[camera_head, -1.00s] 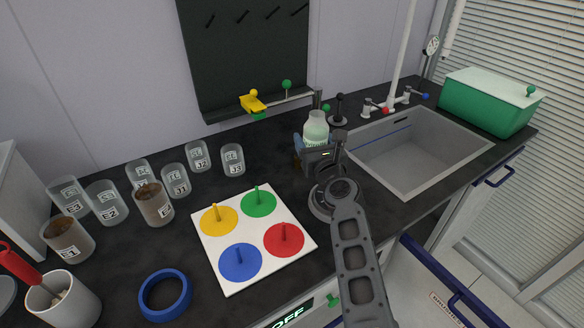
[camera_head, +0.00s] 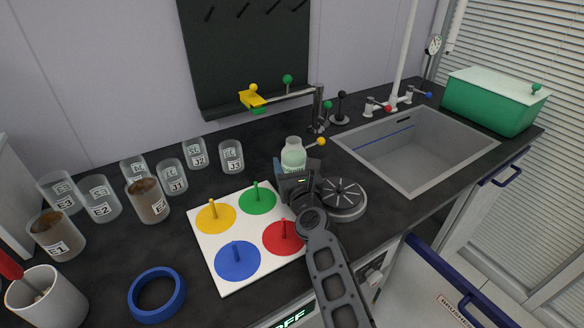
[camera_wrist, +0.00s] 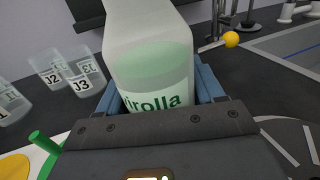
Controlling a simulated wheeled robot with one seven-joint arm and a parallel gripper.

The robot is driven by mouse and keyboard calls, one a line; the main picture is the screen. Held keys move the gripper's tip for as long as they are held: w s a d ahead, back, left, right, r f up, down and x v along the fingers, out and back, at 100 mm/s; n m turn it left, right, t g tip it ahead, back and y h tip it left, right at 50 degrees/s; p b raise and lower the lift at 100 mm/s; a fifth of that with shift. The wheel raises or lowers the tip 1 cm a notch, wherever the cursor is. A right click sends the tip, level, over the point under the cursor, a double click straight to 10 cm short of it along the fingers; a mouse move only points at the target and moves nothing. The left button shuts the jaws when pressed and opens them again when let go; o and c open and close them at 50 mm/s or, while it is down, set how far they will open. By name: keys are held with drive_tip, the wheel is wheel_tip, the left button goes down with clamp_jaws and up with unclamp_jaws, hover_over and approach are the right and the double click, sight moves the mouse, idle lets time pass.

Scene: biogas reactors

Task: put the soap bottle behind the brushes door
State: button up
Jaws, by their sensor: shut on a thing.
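The soap bottle (camera_head: 293,155) is a clear bottle of pale green soap with a white label, upright in my gripper (camera_head: 296,172). In the wrist view the bottle (camera_wrist: 150,60) fills the middle, its label partly reading "irolla". The blue fingers of my gripper (camera_wrist: 150,95) are shut on its two sides. My gripper is over the worktop, just behind the board's right side. The brushes door (camera_head: 455,300), a white cabinet door with a blue handle and a label reading "BRUSHES", is at the lower right and seems to stand open. The space behind it is hidden.
A board with coloured discs and pegs (camera_head: 208,250) lies left of my gripper, and a round dark device (camera_head: 342,198) stands right. Several labelled beakers (camera_head: 102,198) stand left. The sink (camera_head: 415,150) and a green box (camera_head: 492,100) are right. A blue ring (camera_head: 157,293) lies in front.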

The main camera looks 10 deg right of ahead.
drive_tip(key=o, duration=1.2)
drive_tip(key=shift+f, duration=0.1)
drive_tip(key=shift+o, duration=0.2)
